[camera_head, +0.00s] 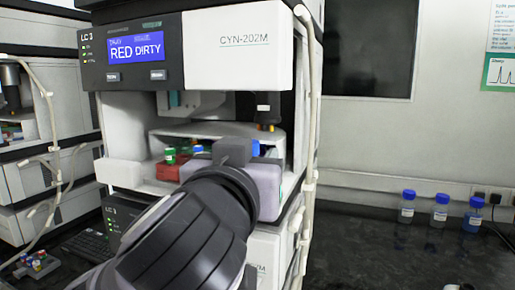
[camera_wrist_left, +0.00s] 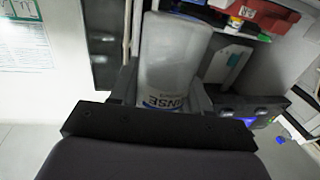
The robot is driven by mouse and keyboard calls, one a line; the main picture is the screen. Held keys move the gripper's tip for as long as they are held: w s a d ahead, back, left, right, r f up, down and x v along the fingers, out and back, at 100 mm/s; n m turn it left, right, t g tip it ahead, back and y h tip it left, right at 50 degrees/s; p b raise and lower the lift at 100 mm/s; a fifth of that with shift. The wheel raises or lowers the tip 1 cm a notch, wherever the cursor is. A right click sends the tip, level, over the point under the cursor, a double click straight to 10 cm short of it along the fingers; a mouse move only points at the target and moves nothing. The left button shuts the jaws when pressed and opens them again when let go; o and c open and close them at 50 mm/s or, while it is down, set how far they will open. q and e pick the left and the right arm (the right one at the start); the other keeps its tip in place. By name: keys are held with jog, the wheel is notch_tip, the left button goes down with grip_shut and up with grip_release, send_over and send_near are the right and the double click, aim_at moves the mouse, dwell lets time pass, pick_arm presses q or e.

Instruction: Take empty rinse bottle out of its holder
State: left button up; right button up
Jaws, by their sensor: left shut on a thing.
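The rinse bottle (camera_wrist_left: 172,52) is a pale translucent bottle with an upside-down "RINSE" label in the left wrist view. It stands between the fingers of my left gripper (camera_head: 238,153), which is shut on it. In the head view my gripper is inside the open bay of the column stack (camera_head: 230,50), and my arm and hand hide the bottle's body. A small blue cap (camera_head: 255,147) shows just beyond the gripper; I cannot tell whether it belongs to this bottle. The holder is not clearly visible. My right gripper is not in view.
A red rack (camera_head: 168,171) with small green- and blue-capped vials is left of my gripper. A pale tube (camera_head: 310,120) runs down the stack's right edge. Three blue-capped bottles (camera_head: 440,212) stand at the right on a mostly clear dark bench (camera_head: 370,250).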

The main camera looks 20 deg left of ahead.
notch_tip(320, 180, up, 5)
jog(key=p, duration=0.3)
pick_arm(q)
jog(key=s+b, duration=0.4)
jog(key=s, duration=0.2)
jog(key=shift+s+d+r, duration=0.15)
jog(key=shift+d, duration=0.25)
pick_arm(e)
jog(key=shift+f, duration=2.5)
pick_arm(q)
jog(key=shift+b, duration=0.3)
